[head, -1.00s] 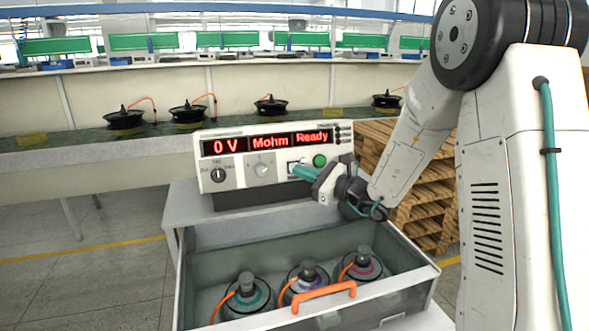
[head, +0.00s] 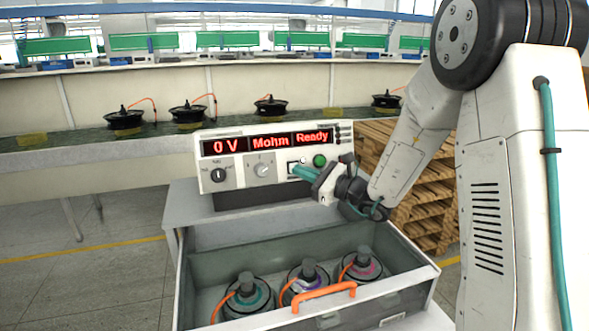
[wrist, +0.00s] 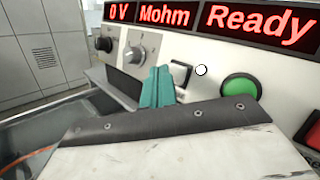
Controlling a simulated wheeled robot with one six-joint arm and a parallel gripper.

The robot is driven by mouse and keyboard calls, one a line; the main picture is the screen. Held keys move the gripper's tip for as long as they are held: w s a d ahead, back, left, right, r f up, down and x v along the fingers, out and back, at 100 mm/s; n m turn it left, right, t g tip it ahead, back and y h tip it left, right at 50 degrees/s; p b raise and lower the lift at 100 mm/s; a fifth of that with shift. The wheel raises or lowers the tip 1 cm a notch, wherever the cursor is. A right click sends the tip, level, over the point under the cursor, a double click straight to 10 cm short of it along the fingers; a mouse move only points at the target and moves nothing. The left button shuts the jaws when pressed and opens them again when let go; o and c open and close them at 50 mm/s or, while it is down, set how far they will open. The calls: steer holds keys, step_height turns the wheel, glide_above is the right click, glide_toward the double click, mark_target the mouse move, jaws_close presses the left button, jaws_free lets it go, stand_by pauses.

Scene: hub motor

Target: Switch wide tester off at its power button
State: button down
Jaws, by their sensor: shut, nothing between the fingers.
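The wide tester (head: 240,183) is a white box on a cabinet, and its red display (head: 267,143) is lit with "0 V", "Mohm" and "Ready". It also shows in the wrist view (wrist: 205,62). A dark-framed power button (wrist: 182,76) sits on its front panel between a grey knob and the green button (wrist: 240,87). My gripper (head: 296,170) is shut and empty, its teal fingertips at the panel by the power button. In the wrist view the fingertips (wrist: 158,84) cover the left part of the button's frame. I cannot tell whether they touch it.
Below the tester is an open bin (head: 204,243) with an orange handle (head: 324,297) and three motors inside. A wooden pallet stack (head: 430,190) stands behind my arm. A long bench (head: 60,150) with several black motors runs across the back.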

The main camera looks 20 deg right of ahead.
stand_by(0.7)
steer(key=shift+w, duration=0.4)
steer(key=shift+w+f, duration=0.2)
steer(key=shift+w, duration=0.25)
stand_by(0.5)
steer(key=shift+s, duration=0.15)
steer(key=shift+s+r, duration=0.2)
steer(key=shift+s, duration=0.55)
steer(key=shift+s+r, duration=0.2)
steer(key=shift+s, duration=0.6)
steer(key=shift+s+r, duration=0.25)
steer(key=shift+s, duration=0.55)
steer(key=shift+s+r, duration=0.2)
steer(key=shift+s, duration=0.6)
steer(key=shift+s, duration=0.1)
steer(key=s+r, duration=0.1)
steer(key=s, duration=0.5)
steer(key=shift+s+r, duration=0.3)
